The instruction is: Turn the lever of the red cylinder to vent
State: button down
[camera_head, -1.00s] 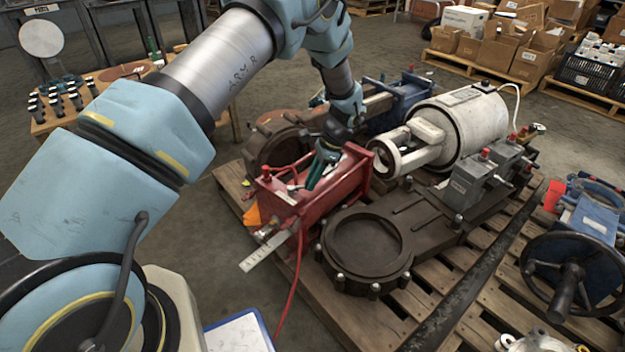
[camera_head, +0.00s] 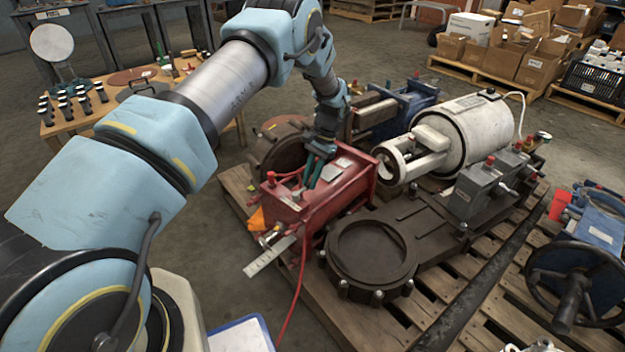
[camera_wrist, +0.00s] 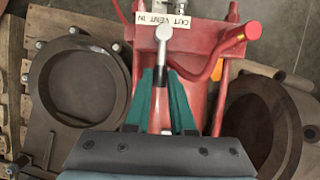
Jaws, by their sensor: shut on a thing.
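The red cylinder (camera_head: 345,197) lies on a pallet; it also shows in the wrist view (camera_wrist: 205,95). Its lever (camera_wrist: 161,52) has a silver end and a black part and stands in the middle of the wrist view. The silver end lies just beside the middle word of a white label (camera_wrist: 178,21) reading OUT, VENT, IN. My gripper (camera_wrist: 162,74) has green fingers shut on the lever, one on each side of its black part. In the head view my gripper (camera_head: 309,183) reaches down over the cylinder's near end. The lever is hard to make out there.
A red hose (camera_head: 301,285) hangs from the cylinder's near end. A dark round flange (camera_head: 372,250) lies at the right, and a white motor (camera_head: 452,135) stands behind. A wooden table (camera_head: 105,112) with small parts is at the left. Grey floor is clear behind the pallet.

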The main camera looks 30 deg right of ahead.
jog(key=shift+w, duration=0.1)
dwell(0.3)
jog(key=c, duration=0.8)
grip_release()
jog(key=shift+o, duration=0.2)
jog(key=p+v, duration=0.1)
jog(key=v, duration=0.9)
jog(key=shift+r, duration=0.4)
jog(key=shift+d, duration=0.1)
